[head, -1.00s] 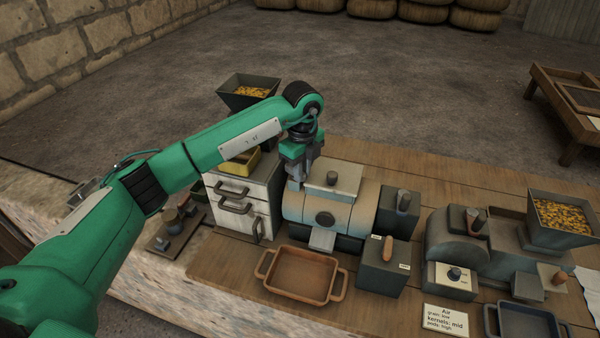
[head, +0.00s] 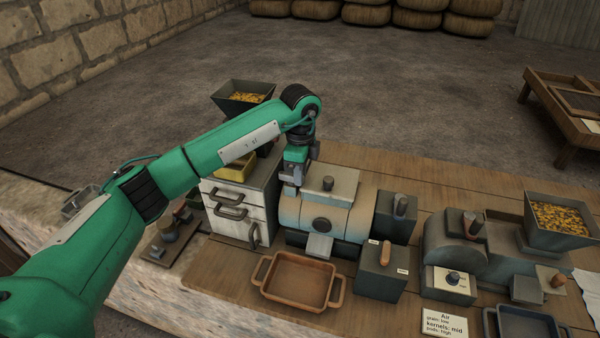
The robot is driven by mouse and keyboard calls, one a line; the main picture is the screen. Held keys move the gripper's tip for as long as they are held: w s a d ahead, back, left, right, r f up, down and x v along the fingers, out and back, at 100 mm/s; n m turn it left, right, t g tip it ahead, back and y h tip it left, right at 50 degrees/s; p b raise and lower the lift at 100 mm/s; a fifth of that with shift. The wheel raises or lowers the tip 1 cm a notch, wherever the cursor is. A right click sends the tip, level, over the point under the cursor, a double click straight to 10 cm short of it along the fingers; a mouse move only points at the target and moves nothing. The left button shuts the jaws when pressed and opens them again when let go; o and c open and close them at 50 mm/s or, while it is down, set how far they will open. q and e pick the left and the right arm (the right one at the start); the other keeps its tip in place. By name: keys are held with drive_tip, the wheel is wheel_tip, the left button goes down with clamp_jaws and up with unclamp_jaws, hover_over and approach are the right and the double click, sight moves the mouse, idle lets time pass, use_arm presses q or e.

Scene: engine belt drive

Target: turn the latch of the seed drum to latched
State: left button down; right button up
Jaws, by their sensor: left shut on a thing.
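The seed drum (head: 337,221) is a pale, rounded metal housing with a flat top, a small knob on top, a dark round cap in front and a spout below. My left gripper (head: 290,189) points down at the drum's upper left end. It is shut on a small part there, which seems to be the drum's latch. The fingers and wrist hide the latch, so I cannot tell its angle. My right gripper is not in view.
A white drawer cabinet (head: 235,211) stands close left of the drum, with a yellow tray (head: 237,167) on it. An orange tray (head: 299,279) lies in front. A dark lever box (head: 382,270) stands front right. A grain hopper (head: 242,97) rises behind.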

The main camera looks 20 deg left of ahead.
use_arm(q)
drive_tip(key=shift+r, duration=0.1)
drive_tip(key=c, duration=1.4)
unclamp_jaws()
